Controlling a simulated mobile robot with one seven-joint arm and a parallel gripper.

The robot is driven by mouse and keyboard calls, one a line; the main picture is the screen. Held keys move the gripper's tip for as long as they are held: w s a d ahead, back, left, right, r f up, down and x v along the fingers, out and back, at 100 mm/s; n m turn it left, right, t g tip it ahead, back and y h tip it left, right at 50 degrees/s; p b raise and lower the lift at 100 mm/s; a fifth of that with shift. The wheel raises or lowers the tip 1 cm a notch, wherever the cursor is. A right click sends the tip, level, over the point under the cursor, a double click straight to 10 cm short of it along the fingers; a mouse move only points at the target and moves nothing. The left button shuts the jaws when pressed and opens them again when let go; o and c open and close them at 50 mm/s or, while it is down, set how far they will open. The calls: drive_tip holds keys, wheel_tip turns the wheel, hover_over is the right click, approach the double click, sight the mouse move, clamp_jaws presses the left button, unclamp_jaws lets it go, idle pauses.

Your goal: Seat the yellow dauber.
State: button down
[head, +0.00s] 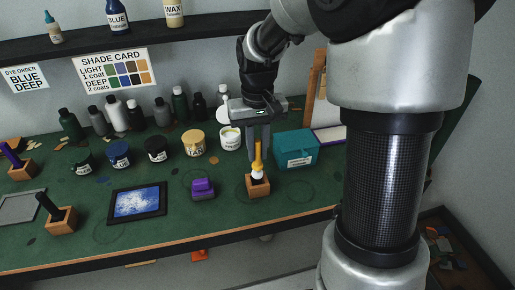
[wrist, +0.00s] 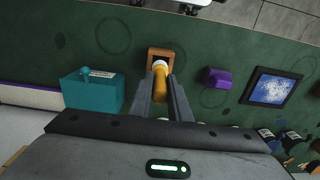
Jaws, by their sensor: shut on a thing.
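The yellow dauber (head: 258,154) has a yellow handle and a rounded white lower end. My gripper (head: 258,161) is shut on its handle and holds it about upright, white end down. Directly below is a small wooden block (head: 257,188) with a dark square hole. In the head view the white end is at the top of the block; I cannot tell whether it touches or has entered the hole. In the wrist view the dauber (wrist: 161,83) is between the fingers (wrist: 161,92), and its white end overlaps the near edge of the block (wrist: 151,53).
A teal box (head: 297,149) stands close to the right of my gripper. A purple pad (head: 202,188) and a framed blue picture (head: 137,202) lie to the left. Several jars, including a tan one (head: 194,142), stand behind. Other blocks (head: 62,220) hold dark and purple-handled daubers.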

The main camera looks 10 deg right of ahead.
sight(257, 164)
drive_tip(key=shift+f+b, duration=1.7)
drive_tip(key=shift+f, duration=0.9)
drive_tip(key=shift+f, duration=0.15)
drive_tip(key=c, duration=1.6)
unclamp_jaws()
wheel_tip(257, 164, up, 17)
drive_tip(key=shift+f+p, duration=0.1)
drive_tip(key=shift+p, duration=1)
drive_tip(key=shift+r, duration=0.3)
